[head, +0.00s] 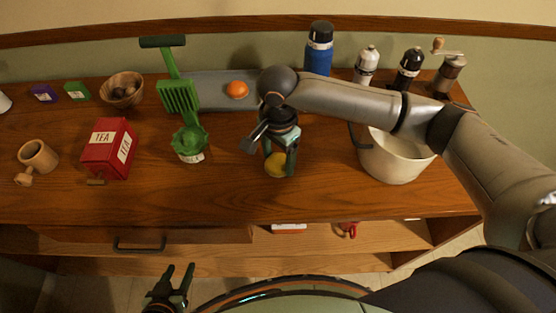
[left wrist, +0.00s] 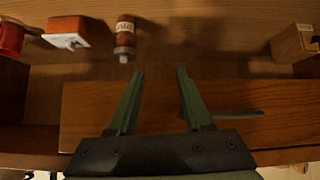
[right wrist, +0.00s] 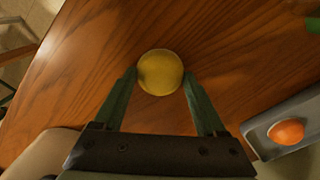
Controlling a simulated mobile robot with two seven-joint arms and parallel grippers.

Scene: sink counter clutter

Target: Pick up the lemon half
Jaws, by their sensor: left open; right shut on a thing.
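The lemon half (head: 277,164) is a yellow rounded piece on the wooden counter, near the middle of the head view. My right gripper (head: 279,160) points down over it, shut on it with a finger on each side. In the right wrist view the lemon half (right wrist: 160,72) sits between the fingertips of the right gripper (right wrist: 160,78); its rounded top faces the camera. I cannot tell whether it touches the counter. My left gripper (head: 172,278) is low in front of the counter; in the left wrist view the left gripper (left wrist: 158,75) is open and empty.
A green container (head: 190,146) stands left of the lemon half, and a red tea box (head: 108,150) is further left. A white pot (head: 397,160) stands to the right. Behind is a grey tray (head: 205,88) with an orange (head: 237,89).

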